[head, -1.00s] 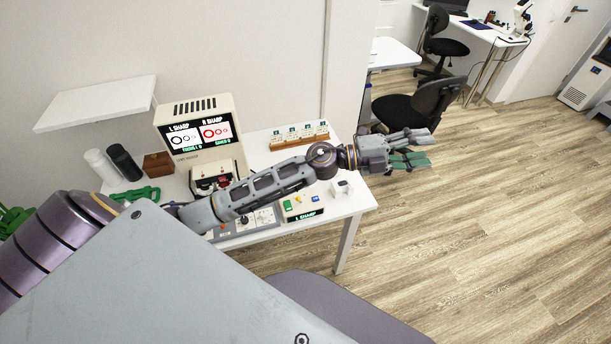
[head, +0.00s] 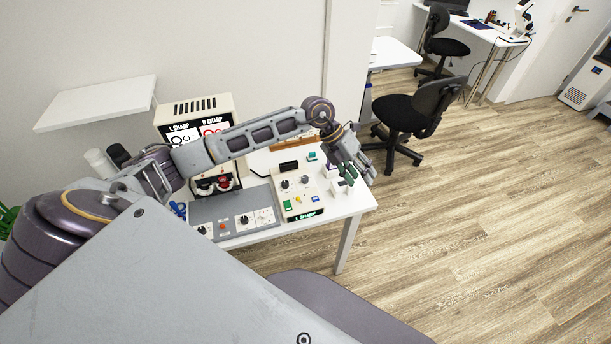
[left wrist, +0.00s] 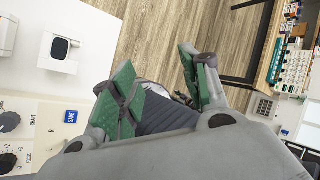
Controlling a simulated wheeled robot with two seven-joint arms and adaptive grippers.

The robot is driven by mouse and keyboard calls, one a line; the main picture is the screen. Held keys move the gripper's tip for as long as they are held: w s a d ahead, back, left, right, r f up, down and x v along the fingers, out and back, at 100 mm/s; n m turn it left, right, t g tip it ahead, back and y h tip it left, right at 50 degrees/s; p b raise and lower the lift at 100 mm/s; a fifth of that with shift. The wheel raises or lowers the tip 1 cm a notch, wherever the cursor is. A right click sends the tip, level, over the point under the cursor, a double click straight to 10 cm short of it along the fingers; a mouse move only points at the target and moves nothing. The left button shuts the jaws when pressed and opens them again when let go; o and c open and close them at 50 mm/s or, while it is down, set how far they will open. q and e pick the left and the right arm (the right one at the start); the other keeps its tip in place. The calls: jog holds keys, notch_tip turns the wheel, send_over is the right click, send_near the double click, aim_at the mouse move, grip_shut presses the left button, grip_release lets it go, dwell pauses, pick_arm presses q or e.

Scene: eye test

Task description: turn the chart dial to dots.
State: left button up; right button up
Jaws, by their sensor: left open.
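A cream control box (head: 297,195) stands on the white table and has two dark dials on top. The right dial (head: 305,180) carries a label in the left wrist view (left wrist: 9,121) that appears to read CHART; the print is small and its setting is unreadable. The left dial (head: 285,184) is beside it, labelled FOCUS in the wrist view. My left gripper (head: 357,172) is open and empty, with green finger pads, above the table's right edge, to the right of the box and apart from it. In the wrist view the gripper (left wrist: 160,80) has floor behind it.
A cream display unit (head: 228,105) behind shows L SHARP and R SHARP, partly hidden by my arm. A grey panel with dials (head: 262,197) lies left of the box. A small white device (head: 341,188) stands near the gripper. Open floor lies right of the table.

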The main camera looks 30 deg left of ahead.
pick_arm(q)
jog(key=w+a+y, duration=0.1)
jog(key=a+y, duration=0.3)
jog(key=a, duration=0.6)
jog(key=n+g+y, duration=0.1)
jog(key=n+y, duration=0.1)
jog(key=y, duration=0.2)
send_over(305, 177)
jog(key=shift+s+r, duration=0.15)
jog(key=shift+r, duration=0.05)
jog(key=shift+f+p, duration=1.15)
jog(key=shift+f, duration=5.75)
grip_shut()
jog(key=shift+m, duration=0.3)
